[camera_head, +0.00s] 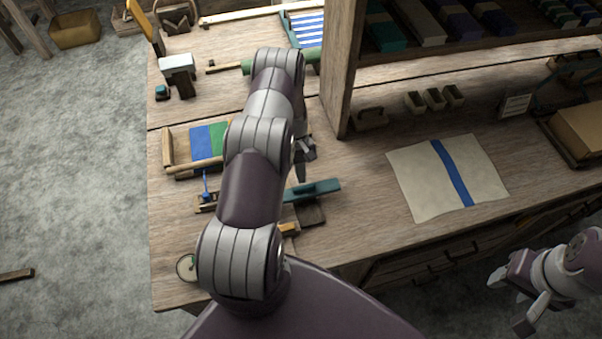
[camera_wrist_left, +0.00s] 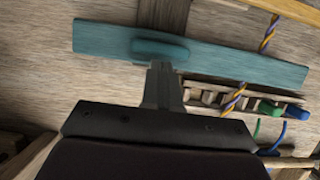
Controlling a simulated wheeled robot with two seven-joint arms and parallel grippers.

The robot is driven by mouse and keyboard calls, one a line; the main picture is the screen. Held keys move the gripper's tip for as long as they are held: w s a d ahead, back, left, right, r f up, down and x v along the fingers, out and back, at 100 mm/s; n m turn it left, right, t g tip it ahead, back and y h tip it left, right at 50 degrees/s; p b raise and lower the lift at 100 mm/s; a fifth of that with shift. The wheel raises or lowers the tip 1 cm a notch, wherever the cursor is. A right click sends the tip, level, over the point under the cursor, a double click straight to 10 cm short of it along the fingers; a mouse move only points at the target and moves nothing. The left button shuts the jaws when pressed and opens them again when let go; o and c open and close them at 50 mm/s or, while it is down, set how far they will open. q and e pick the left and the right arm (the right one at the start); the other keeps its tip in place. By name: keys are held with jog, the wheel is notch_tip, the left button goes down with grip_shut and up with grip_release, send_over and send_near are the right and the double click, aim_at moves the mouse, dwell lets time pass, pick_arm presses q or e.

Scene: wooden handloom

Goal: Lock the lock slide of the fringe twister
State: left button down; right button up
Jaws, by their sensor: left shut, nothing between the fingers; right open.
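A teal bar (camera_head: 318,189) with a raised grip lies near the bench front; it looks like the lock slide of the fringe twister. In the left wrist view the teal bar (camera_wrist_left: 235,62) lies across twisted yellow-purple cords (camera_wrist_left: 234,98), beside a slotted wooden rack (camera_wrist_left: 205,94). Its oval grip (camera_wrist_left: 160,48) shows just beyond the fingertips. My left gripper (camera_head: 303,170) is shut and empty, pointing down at the bar; in the wrist view its fingertips (camera_wrist_left: 160,70) overlap the grip's lower edge. I cannot tell if they touch. My right gripper (camera_head: 513,302) is open, off the bench front.
My left arm hides part of the bench and the twister's left side. A wooden shelf post (camera_head: 342,70) rises behind the gripper. A cloth with a blue stripe (camera_head: 420,180) lies to the right. A tray with blue and green pieces (camera_head: 205,142) is left of the arm.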

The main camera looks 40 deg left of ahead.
pick_arm(q)
jog(key=shift+w+a+f, duration=0.1)
jog(key=shift+w, duration=0.05)
jog(key=s+d, duration=0.2)
jog(key=s+d+p, duration=0.1)
jog(key=s+d, duration=0.1)
jog(key=d, duration=0.1)
jog(key=shift+s+d+r, duration=0.15)
jog(key=shift+s+r, duration=0.05)
jog(key=shift+s+f, duration=0.1)
jog(key=shift+d, duration=0.1)
